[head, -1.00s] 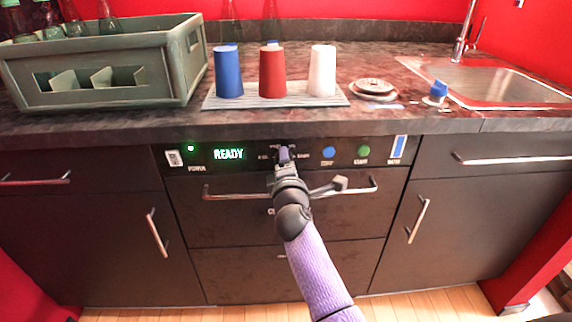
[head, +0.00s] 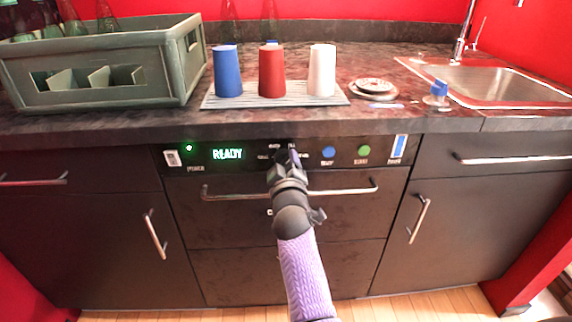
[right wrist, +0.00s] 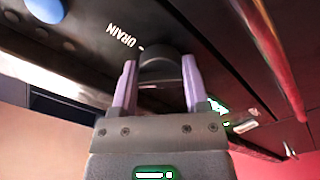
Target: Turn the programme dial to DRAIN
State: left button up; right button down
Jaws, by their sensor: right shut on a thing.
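The black programme dial (right wrist: 160,68) sits on the dark control panel, with a purple finger on each side in the right wrist view. My right gripper (right wrist: 160,88) is shut on it. The white word DRAIN (right wrist: 121,35) and a short tick show beside the dial. I cannot make out the dial's own pointer. In the head view my right gripper (head: 285,160) covers most of the dial, left of the blue button. My left gripper is not in view.
The panel has a green READY display (head: 227,154), a blue button (head: 328,152) and a green button (head: 364,151). A bar handle (head: 345,189) runs below. Cups, a crate (head: 110,98) and a sink (head: 490,82) are on the counter above.

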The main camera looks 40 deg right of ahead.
jog(key=shift+f+m, duration=0.1)
jog(key=shift+m, duration=0.9)
jog(key=m, duration=0.2)
jog(key=shift+a+m+p, duration=0.1)
jog(key=shift+m+p, duration=0.2)
jog(key=m+p, duration=0.1)
jog(key=m, duration=0.2)
jog(key=shift+m, duration=0.9)
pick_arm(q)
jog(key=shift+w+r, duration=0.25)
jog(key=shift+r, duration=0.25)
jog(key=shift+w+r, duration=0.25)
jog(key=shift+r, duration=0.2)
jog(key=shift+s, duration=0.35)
